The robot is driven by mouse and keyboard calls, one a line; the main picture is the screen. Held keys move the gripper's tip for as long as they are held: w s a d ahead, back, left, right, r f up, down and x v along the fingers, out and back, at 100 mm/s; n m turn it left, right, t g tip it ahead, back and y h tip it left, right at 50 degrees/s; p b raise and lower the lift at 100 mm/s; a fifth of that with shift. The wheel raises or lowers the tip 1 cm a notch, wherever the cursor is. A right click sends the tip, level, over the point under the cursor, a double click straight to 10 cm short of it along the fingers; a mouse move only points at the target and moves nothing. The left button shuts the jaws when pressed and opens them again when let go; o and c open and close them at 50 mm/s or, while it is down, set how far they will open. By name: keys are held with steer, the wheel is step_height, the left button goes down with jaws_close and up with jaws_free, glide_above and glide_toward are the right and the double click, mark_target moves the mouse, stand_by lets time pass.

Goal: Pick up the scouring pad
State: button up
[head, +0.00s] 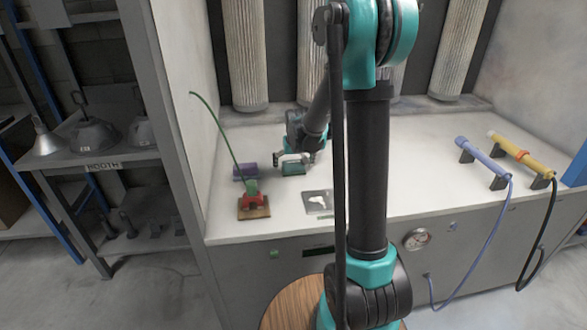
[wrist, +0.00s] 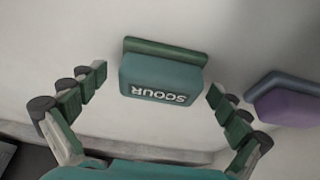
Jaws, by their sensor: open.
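The scouring pad (wrist: 160,78) is a teal block marked SCOUR with a darker green layer along one long side. In the wrist view it lies on the pale bench top between my open fingers, with a gap on both sides. In the head view the pad (head: 293,169) shows as a small teal block right beneath my gripper (head: 293,159). My gripper also shows in the wrist view (wrist: 157,82), its two green-padded fingers spread wide and empty. The pad's underside is hidden.
A purple block (head: 245,172) lies close left of the pad; it shows at right in the wrist view (wrist: 288,102). A red clamp (head: 252,201) with a green rod stands on a wooden base nearby. A metal plate (head: 320,202) lies in front. Blue (head: 480,157) and yellow (head: 522,152) wands rest at right.

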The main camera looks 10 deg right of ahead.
mark_target(294, 162)
steer(key=c, duration=1.2)
steer(key=shift+r, duration=0.1)
step_height(294, 162, up, 20)
steer(key=shift+f, duration=0.1)
steer(key=o, duration=0.6)
steer(key=c, duration=0.4)
steer(key=shift+f, duration=0.1)
steer(key=shift+c, duration=0.3)
